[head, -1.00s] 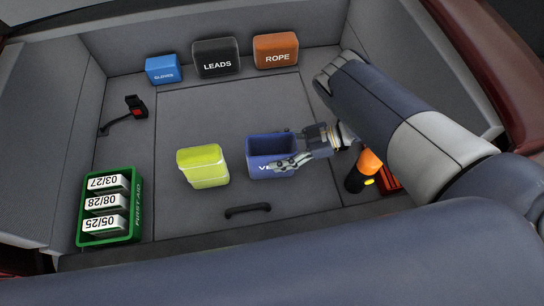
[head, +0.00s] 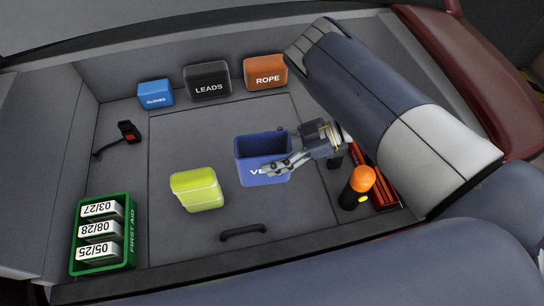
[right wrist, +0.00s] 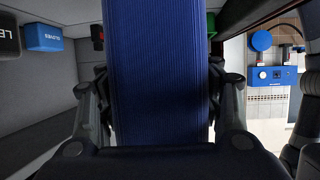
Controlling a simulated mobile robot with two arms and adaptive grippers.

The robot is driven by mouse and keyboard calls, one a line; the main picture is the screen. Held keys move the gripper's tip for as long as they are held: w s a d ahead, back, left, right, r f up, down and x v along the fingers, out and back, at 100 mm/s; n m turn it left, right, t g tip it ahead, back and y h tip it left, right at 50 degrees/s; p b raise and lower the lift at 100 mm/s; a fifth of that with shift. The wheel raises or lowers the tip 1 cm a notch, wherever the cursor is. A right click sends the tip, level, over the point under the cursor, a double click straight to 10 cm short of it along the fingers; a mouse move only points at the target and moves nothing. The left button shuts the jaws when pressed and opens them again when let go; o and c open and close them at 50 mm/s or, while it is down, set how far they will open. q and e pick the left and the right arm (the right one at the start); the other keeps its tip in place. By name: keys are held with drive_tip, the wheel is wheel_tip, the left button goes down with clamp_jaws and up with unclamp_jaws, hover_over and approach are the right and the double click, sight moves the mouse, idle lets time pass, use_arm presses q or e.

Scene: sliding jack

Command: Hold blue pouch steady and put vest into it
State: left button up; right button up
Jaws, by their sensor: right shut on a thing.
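The blue pouch (head: 263,173) stands upright and open at the top near the middle of the trunk floor. My right gripper (head: 285,164) is shut on its right side, with fingers over part of its lettering. In the right wrist view the pouch's blue wall (right wrist: 158,75) fills the middle between the fingers. The yellow-green block (head: 197,190), which looks like the folded vest, stands on the floor left of the pouch, apart from it. My left gripper is not in view.
Pouches marked gloves (head: 155,93), leads (head: 208,82) and rope (head: 265,73) line the back. A green first-aid tray (head: 104,236) holds boxes at left. An orange-topped flashlight (head: 358,187) stands at right. A black handle (head: 243,232) lies in front.

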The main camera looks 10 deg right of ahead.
drive_tip(key=shift+f, duration=0.15)
drive_tip(key=shift+f+b, duration=3)
drive_tip(key=shift+f, duration=1.15)
drive_tip(key=shift+f+b, duration=0.55)
drive_tip(key=shift+f, duration=0.25)
